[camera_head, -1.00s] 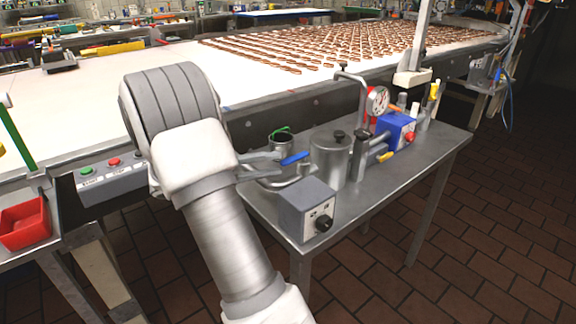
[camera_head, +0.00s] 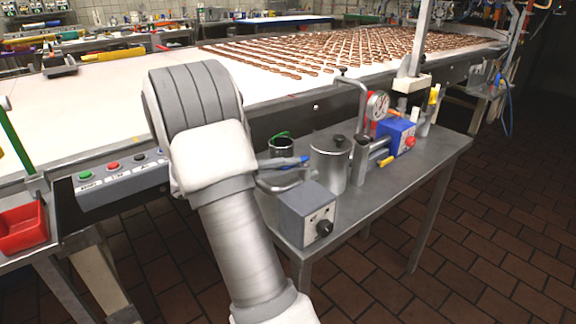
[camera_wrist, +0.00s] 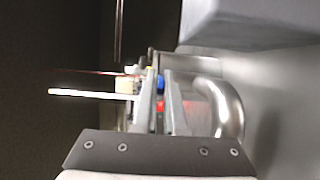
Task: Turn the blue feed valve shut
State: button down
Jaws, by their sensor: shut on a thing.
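The blue feed valve handle (camera_head: 303,160) sticks out from between my gripper's fingertips in the head view, on the pipework left of the steel pot (camera_head: 329,163). My gripper (camera_head: 287,163) reaches in from the left and is shut on the handle. The wrist view shows the two fingers (camera_wrist: 162,95) close together, with a small patch of blue between them. Most of the handle and the valve body are hidden by the fingers.
A grey control box with a black knob (camera_head: 307,213) stands in front of the valve on the steel table (camera_head: 384,187). A gauge (camera_head: 377,106) and blue motor box (camera_head: 393,132) stand to the right.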

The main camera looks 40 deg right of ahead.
jog(key=shift+s+t, duration=0.1)
jog(key=shift+t, duration=0.2)
jog(key=shift+s+d+n+t+h+b, duration=0.1)
jog(key=shift+s+n+t+h+b, duration=0.25)
jog(key=shift+n+t, duration=0.55)
jog(key=shift+s+a+n+t+h+b, duration=0.15)
jog(key=shift+n+t+h+b, duration=0.4)
jog(key=shift+t, duration=0.7)
jog(key=shift+s+d+n+t+h+b, duration=0.2)
jog(key=shift+s+n+t, duration=0.15)
jog(key=shift+n+t, duration=0.6)
jog(key=c, duration=1)
grip_release()
jog(key=a+p, duration=0.1)
jog(key=a, duration=0.4)
jog(key=w+a+p, duration=0.1)
jog(key=a, duration=0.5)
jog(key=a+p, duration=0.1)
jog(key=a, duration=0.5)
jog(key=shift+w+a, duration=0.25)
jog(key=shift+w, duration=0.15)
